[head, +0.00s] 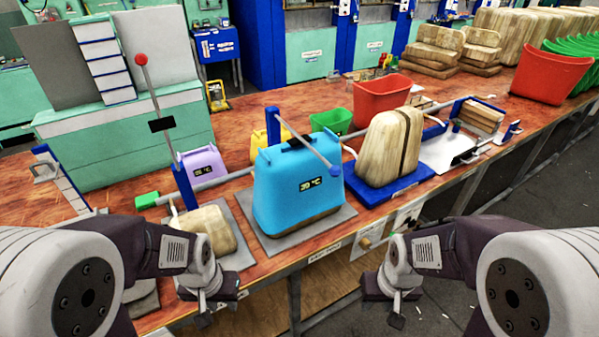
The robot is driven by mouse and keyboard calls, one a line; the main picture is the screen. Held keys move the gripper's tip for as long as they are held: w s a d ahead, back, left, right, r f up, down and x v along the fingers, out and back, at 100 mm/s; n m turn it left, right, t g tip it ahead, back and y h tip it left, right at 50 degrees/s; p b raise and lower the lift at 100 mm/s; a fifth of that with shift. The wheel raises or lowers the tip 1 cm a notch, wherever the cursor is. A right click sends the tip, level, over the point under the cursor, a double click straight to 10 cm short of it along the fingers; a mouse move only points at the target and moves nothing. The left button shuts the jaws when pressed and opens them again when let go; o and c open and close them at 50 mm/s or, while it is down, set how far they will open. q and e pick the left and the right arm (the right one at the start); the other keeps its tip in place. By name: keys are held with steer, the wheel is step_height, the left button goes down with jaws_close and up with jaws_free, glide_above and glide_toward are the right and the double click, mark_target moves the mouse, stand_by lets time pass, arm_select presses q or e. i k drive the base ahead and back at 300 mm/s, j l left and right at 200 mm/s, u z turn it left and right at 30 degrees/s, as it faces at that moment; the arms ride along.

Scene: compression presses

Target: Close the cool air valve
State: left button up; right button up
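No part in view is clearly marked as the cool air valve. A white panel (398,222) with small fittings is on the bench's front edge, right of centre. It carries a tan round knob (367,241); its labels are too small to read. My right gripper (397,312) hangs in front of the bench, below and a little right of that knob, apart from it. My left gripper (203,312) hangs at the bench's front edge, below a tan padded form. Both gripper tips are small and partly hidden by their wrists, so their opening cannot be told.
A blue press (290,190) with a temperature display stands mid-bench. A red-knobbed lever (142,60) rises at left. A tan padded block (388,145) sits on a blue base right of centre. Red bins (381,97) stand behind. The floor (490,240) at right is clear.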

mark_target(391, 233)
steer(key=z, duration=0.95)
